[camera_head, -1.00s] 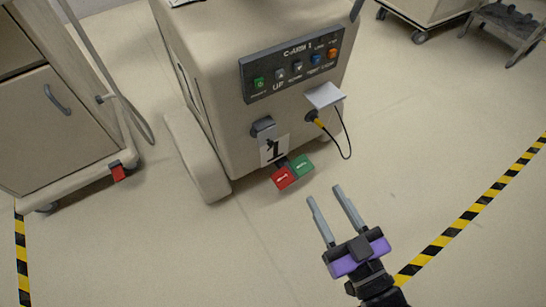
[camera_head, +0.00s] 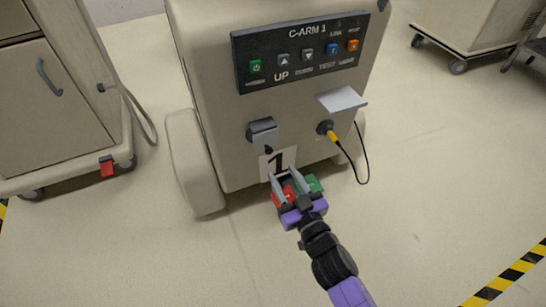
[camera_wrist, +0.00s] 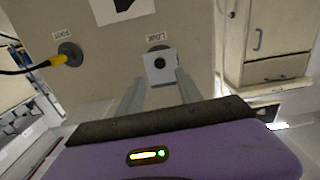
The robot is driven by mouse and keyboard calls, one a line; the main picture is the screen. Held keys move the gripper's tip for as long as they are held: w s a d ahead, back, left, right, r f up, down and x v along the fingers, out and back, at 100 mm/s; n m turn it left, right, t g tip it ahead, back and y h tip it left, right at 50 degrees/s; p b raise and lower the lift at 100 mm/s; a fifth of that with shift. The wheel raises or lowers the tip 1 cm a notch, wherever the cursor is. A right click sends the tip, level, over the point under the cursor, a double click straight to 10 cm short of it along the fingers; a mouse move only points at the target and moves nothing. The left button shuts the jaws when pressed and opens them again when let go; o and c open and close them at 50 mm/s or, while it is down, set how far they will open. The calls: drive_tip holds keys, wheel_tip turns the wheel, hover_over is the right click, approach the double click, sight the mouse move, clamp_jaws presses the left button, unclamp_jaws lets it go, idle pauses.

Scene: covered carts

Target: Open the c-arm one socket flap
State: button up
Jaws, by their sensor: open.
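The C-arm 1 cart (camera_head: 215,90) faces me. On its front is a small grey flap (camera_head: 262,133), left of the socket with the yellow plug (camera_head: 332,137). In the wrist view, upside down, the flap (camera_wrist: 152,72) is a pale square with a dark round spot, over the socket labelled LINK; it appears closed or nearly so. The plugged socket (camera_wrist: 68,54) is to its left. My gripper (camera_head: 283,176) is open and empty, below the flap, in front of the number 1 plate (camera_head: 278,160). Its fingers point at the cart; I see no contact.
A white plate (camera_head: 343,99) juts out above the plugged socket, whose black cable (camera_head: 365,165) loops down. Red and green pedals (camera_head: 314,183) lie low, partly behind my gripper. Floor at right is clear up to striped tape (camera_head: 515,270).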

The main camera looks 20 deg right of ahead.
sight(270, 152)
drive_tip(key=shift+w, duration=3.9)
clamp_jaws()
